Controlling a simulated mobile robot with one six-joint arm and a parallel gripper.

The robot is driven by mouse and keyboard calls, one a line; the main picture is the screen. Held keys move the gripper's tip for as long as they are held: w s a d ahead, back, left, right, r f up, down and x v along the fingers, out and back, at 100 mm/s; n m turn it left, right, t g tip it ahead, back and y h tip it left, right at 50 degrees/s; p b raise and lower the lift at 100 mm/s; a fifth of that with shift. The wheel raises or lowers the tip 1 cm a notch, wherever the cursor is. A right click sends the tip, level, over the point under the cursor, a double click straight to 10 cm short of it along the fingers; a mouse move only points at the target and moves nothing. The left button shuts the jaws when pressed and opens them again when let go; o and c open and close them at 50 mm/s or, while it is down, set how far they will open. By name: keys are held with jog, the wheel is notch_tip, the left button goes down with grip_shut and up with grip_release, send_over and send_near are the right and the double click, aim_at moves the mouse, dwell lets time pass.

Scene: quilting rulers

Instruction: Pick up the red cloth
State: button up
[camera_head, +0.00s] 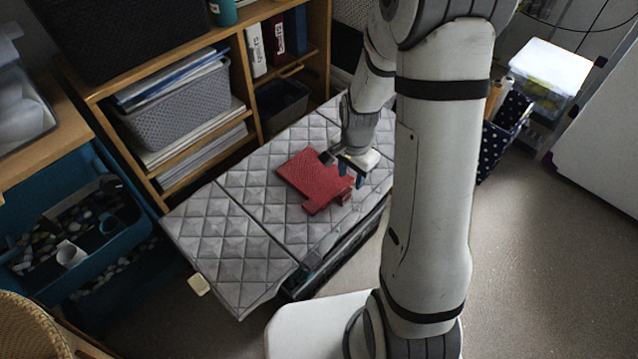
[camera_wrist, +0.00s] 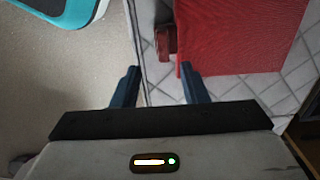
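The red cloth (camera_head: 308,181) lies on a grey quilted surface (camera_head: 226,236), with a small folded or raised part near its right end. In the wrist view the cloth (camera_wrist: 238,38) fills the upper right, and a small red part (camera_wrist: 166,42) shows separately to its left. My gripper (camera_head: 351,175) is over the cloth's right end in the head view. In the wrist view my gripper (camera_wrist: 160,73) is open, with nothing between its dark blue fingers. The right fingertip overlaps the cloth's lower left corner in the picture. I cannot tell whether it touches.
Wooden shelves (camera_head: 247,92) with a grey basket (camera_head: 180,108) and binders stand behind the quilted surface. A blue bin (camera_head: 92,232) is at left. A dotted container (camera_head: 503,132) and a clear box (camera_head: 545,75) stand at right. The floor (camera_head: 545,245) at right is clear.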

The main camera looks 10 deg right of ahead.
aim_at(345, 191)
jog(key=f+b, duration=0.1)
jog(key=f, duration=0.1)
jog(key=a+f+b, duration=0.1)
jog(key=f, duration=0.1)
jog(key=shift+s+a+f, duration=0.1)
jog(key=shift+s+f, duration=0.1)
jog(key=shift+f, duration=0.5)
jog(key=shift+r, duration=0.1)
grip_shut()
